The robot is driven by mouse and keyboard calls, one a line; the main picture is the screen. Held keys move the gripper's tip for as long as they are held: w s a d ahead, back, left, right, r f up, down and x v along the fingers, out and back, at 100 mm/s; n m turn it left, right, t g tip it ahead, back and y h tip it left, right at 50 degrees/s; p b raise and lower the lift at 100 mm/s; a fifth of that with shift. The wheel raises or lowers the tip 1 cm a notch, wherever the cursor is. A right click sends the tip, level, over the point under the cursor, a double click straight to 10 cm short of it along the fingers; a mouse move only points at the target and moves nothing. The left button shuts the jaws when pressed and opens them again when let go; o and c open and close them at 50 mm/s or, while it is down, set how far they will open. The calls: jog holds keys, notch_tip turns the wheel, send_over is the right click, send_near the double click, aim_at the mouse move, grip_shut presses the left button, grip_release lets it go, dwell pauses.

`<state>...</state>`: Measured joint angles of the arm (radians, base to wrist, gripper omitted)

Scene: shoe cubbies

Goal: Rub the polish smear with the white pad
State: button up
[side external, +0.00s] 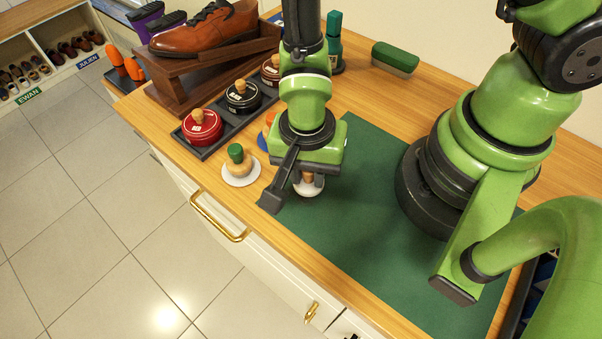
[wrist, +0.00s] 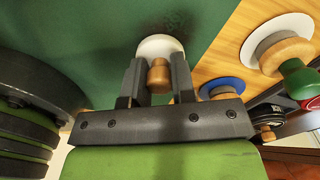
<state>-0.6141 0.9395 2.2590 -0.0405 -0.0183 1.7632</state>
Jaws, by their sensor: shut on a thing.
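The white pad (side external: 311,189) is a round white disc with a wooden knob, over the green mat near its front left edge. My gripper (side external: 290,185) points down and is shut on its knob. In the wrist view the knob (wrist: 158,78) sits between the two fingers of my gripper (wrist: 157,85), with the white pad (wrist: 160,45) beyond. Whether the pad touches the mat is unclear. The polish smear (wrist: 176,20) shows as faint dark speckles on the mat (wrist: 105,40), just past the pad; in the side view I cannot make it out.
A pale disc with a green-topped knob (side external: 239,165) stands left of the mat. A blue disc (wrist: 220,86) is close to my gripper. Polish tins (side external: 202,127) sit in a dark tray, with a brown shoe (side external: 207,30) behind. A green brush (side external: 395,58) lies at the back. The mat's middle (side external: 365,225) is clear.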

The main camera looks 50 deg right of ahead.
aim_at(293, 204)
jog(key=shift+d, duration=0.45)
jog(key=shift+a, duration=3.25)
jog(key=shift+d, duration=3.2)
jog(key=shift+a, duration=2.5)
jog(key=shift+a+r, duration=0.1)
jog(key=shift+a, duration=0.75)
notch_tip(293, 204, up, 8)
jog(key=shift+d, duration=0.15)
